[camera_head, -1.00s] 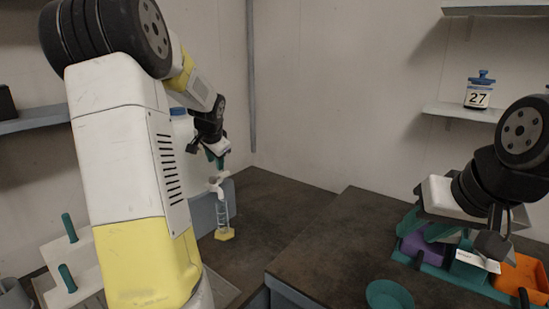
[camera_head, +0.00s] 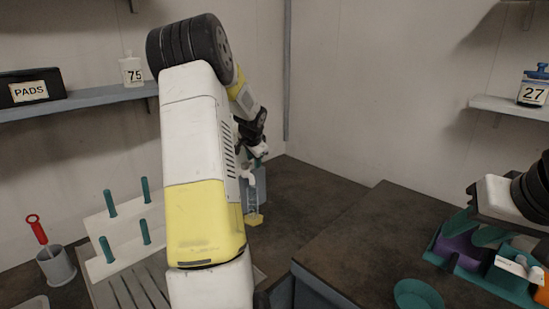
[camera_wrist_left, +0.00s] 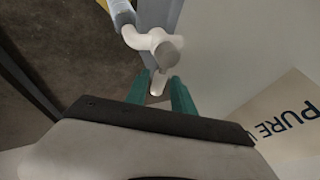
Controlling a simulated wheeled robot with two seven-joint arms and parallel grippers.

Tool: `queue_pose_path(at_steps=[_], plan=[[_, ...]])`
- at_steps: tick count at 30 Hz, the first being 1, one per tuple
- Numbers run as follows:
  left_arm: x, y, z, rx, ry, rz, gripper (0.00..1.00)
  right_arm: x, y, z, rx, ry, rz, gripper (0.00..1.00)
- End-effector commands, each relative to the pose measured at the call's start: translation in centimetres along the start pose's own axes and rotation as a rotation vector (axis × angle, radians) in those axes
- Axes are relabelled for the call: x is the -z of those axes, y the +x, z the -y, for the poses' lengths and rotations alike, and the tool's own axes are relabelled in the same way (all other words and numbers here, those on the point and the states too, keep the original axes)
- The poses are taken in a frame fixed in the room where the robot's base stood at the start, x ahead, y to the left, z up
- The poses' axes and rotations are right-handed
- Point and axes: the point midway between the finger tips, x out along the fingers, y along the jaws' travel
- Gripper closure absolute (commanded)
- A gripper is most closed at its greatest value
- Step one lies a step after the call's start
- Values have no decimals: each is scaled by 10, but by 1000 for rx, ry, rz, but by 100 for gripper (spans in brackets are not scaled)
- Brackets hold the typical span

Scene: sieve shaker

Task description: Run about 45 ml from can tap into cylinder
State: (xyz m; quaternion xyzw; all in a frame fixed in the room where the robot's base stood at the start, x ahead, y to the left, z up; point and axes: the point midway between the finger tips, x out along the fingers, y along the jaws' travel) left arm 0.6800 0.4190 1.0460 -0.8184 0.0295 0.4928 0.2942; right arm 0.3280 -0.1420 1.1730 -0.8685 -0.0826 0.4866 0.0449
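The white can (camera_wrist_left: 225,60) with a label reading "PURE" fills the right of the left wrist view; in the head view my arm hides most of it. Its white tap (camera_wrist_left: 155,42) also shows in the head view (camera_head: 247,177). The clear cylinder (camera_head: 251,203) on a yellow foot stands upright under the tap; its liquid level is too small to read. My left gripper (camera_wrist_left: 160,88) is at the tap, its teal fingers apart on either side of a pale tap part, with a slight gap. My right gripper (camera_head: 538,250) is at the right edge, mostly cut off.
A blue-grey block (camera_head: 260,186) stands behind the cylinder. A white rack with teal pegs (camera_head: 125,230) and a grey cup (camera_head: 57,266) are at left. A teal bowl (camera_head: 418,295) and teal tray (camera_head: 480,279) lie at right. The dark bench between is clear.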

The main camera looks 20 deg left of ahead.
Motion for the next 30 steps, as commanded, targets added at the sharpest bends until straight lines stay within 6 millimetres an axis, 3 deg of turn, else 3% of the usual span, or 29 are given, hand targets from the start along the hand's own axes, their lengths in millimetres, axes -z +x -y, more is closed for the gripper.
queue_pose_path(at_steps=[3, 8, 17, 30], plan=[[0, 0, 0, 0, 0, 0, 70, 0, 0, 0, 0, 0, 0, 64], [0, 0, 0, 0, 0, 0, 100, 0, 0, 0, 0, 0, 0, 64], [-2, 0, 0, -7, 12, -7, 100, 0, 0, 0, 0, 0, 0, 64], [-4, -4, -6, -80, 183, -101, 100, 0, 0, 0, 0, 0, 0, 64]])
